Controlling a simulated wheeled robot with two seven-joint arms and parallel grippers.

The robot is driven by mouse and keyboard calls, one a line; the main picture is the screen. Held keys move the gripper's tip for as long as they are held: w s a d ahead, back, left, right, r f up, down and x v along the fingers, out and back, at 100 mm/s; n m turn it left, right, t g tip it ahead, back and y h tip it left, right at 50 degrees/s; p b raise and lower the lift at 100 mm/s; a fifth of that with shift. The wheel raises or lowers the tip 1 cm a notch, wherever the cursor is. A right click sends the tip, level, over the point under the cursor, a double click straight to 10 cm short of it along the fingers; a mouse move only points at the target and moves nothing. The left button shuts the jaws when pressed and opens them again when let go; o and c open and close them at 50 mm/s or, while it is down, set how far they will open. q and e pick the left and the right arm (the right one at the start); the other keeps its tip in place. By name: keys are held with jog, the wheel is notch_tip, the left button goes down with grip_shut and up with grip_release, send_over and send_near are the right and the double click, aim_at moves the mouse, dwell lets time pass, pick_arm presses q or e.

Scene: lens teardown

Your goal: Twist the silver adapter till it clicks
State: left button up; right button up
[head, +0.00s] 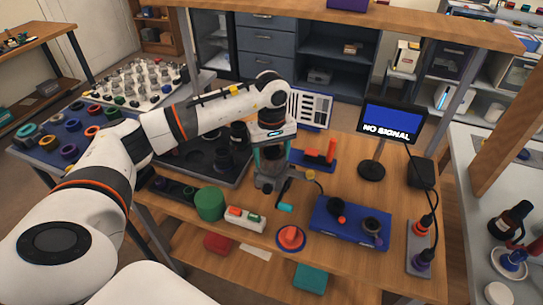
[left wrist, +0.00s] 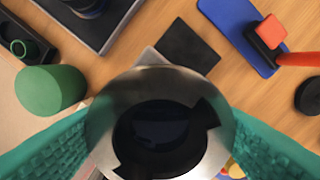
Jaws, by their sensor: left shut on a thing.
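My left gripper (head: 270,160) is over the middle of the wooden bench, pointing down. In the left wrist view, its two teal fingers press from both sides on the silver adapter (left wrist: 145,82), a wide metal ring with a dark opening and black notched parts inside. In the head view the silver adapter (head: 268,181) shows as a grey piece below the fingers, partly hidden by them. Whether it sits on a mount or hangs free I cannot tell. My right gripper is not in view.
A green cylinder (head: 209,204) and a white block with coloured buttons (head: 245,218) stand to the left. A blue tray (head: 350,224) with dark parts is to the right. A monitor (head: 391,121) reads NO SIGNAL.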

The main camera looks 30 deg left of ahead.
aim_at(272, 155)
pick_arm(q)
jog(key=shift+m, duration=0.3)
jog(key=shift+m, duration=0.3)
jog(key=shift+c, duration=0.3)
jog(key=shift+b, duration=0.3)
jog(key=shift+c, duration=1.1)
jog(key=o, duration=1.4)
notch_tip(272, 155, up, 12)
jog(key=shift+b, duration=0.75)
